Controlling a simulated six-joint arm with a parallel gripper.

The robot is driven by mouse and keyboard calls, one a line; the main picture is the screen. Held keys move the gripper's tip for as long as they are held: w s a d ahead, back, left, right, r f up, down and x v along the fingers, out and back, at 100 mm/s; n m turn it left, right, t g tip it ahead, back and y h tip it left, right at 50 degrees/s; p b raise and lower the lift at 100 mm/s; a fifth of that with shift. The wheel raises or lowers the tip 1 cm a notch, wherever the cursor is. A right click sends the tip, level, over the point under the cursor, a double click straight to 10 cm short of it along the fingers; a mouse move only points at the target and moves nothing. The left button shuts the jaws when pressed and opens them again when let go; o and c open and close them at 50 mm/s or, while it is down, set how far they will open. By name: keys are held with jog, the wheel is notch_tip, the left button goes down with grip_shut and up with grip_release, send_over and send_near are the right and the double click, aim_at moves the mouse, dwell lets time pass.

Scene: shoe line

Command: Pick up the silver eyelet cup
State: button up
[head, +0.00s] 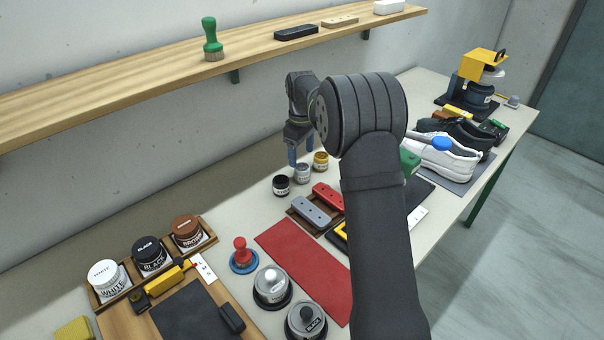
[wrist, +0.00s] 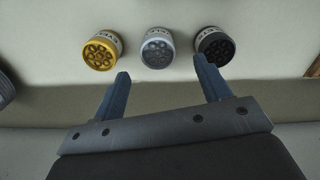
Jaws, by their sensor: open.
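The silver eyelet cup (head: 303,173) stands on the bench between a black cup (head: 281,186) and a gold cup (head: 321,161). In the wrist view the silver cup (wrist: 157,48) is at the top middle, with the gold cup (wrist: 102,50) to its left and the black cup (wrist: 214,46) to its right. My gripper (wrist: 162,80) is open and empty. Its two blue fingers point toward the silver cup, one to each side, with the cup just beyond the tips. In the head view my gripper (head: 298,156) is by the silver cup, and my arm hides part of the bench.
A grey block (head: 311,210) and a red block (head: 328,197) lie in a dark wooden tray in front of the cups. A red mat (head: 303,262) lies nearer. A wooden shelf (head: 160,75) runs along the wall above. White shoes (head: 440,163) stand to the right.

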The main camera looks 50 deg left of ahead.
aim_at(302, 167)
notch_tip(302, 167, down, 8)
jog(key=shift+w+f, duration=0.15)
jog(key=c, duration=1.1)
